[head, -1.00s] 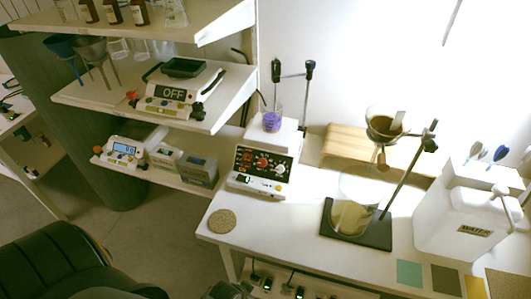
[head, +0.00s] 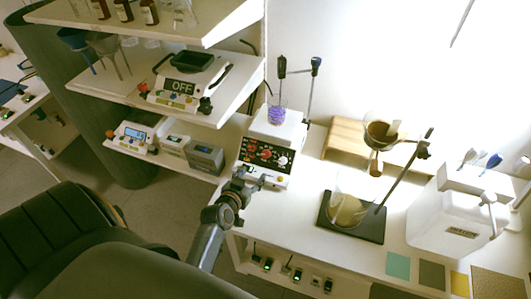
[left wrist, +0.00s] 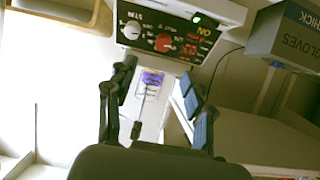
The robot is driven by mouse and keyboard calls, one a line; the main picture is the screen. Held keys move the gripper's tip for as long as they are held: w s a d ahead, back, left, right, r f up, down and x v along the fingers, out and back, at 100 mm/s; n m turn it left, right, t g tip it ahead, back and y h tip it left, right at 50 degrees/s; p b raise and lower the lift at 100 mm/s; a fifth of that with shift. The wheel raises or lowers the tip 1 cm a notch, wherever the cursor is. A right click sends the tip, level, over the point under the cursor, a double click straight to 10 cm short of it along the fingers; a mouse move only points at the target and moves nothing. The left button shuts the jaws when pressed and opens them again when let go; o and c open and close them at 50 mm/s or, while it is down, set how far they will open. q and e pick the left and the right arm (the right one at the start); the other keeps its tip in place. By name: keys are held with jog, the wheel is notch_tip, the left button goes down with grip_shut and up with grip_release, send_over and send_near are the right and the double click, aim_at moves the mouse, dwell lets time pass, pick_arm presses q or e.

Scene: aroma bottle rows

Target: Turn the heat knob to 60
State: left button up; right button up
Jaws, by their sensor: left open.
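A white hotplate stirrer stands on the bench, its black front panel (head: 246,152) facing me. The panel carries a red knob (head: 264,155) and a white knob (head: 282,160). In the left wrist view the picture is upside down; the red knob (left wrist: 163,42) and a white knob (left wrist: 132,31) beside it show at the top. My left gripper (head: 254,183) is in front of the stirrer's lower front edge. In the left wrist view the left gripper (left wrist: 158,105) is open and empty, apart from the knobs. The knob's setting is too small to read. My right gripper is not in view.
A beaker of purple liquid (head: 278,114) sits on the stirrer's top, with stand rods behind. A funnel stand with a flask (head: 350,208) is to the right. Shelves with instruments (head: 205,158) are to the left. A box marked GLOVES (left wrist: 289,35) shows in the left wrist view.

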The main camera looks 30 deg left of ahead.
aim_at(265, 155)
pick_arm(q)
jog(key=b+x, duration=0.2)
jog(key=x, duration=0.2)
jog(key=b+x, duration=0.3)
jog(key=x, duration=0.1)
jog(key=b+x, duration=0.3)
jog(key=x, duration=0.1)
jog(key=shift+w+a, duration=0.2)
jog(key=shift+a, duration=0.25)
jog(key=shift+w+a+f+b, duration=0.15)
jog(key=shift+w+b, duration=0.25)
jog(key=shift+w, duration=0.25)
grip_shut()
